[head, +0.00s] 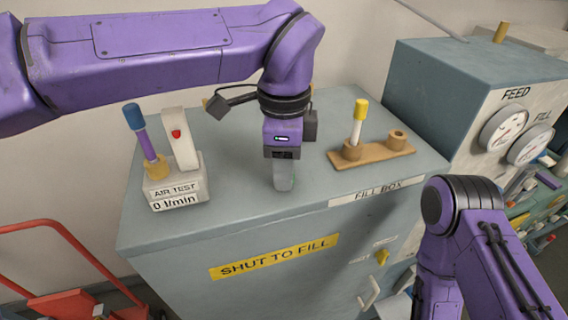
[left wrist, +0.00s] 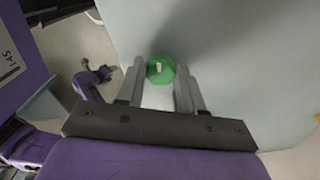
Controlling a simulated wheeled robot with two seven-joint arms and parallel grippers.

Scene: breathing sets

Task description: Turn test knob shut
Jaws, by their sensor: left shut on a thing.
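My left gripper (head: 284,184) points down at the top of the grey fill box (head: 235,215). In the left wrist view its two fingers (left wrist: 160,88) stand on either side of a round green knob (left wrist: 153,75) with a pale mark, and they are shut on it. In the head view the fingers hide nearly all of the knob. The air test unit (head: 178,185) stands left of the gripper, its display reading 0 l/min. A purple cylinder with a blue cap (head: 140,135) leans in its socket. My right arm comes in at the lower right; its gripper is out of the picture.
A wooden rack (head: 385,152) right of the gripper holds a white cylinder with a yellow cap (head: 358,122). A yellow knob (head: 382,257) and a "SHUT TO FILL" label are on the box front. A feed unit (head: 460,75) with gauges stands at the right.

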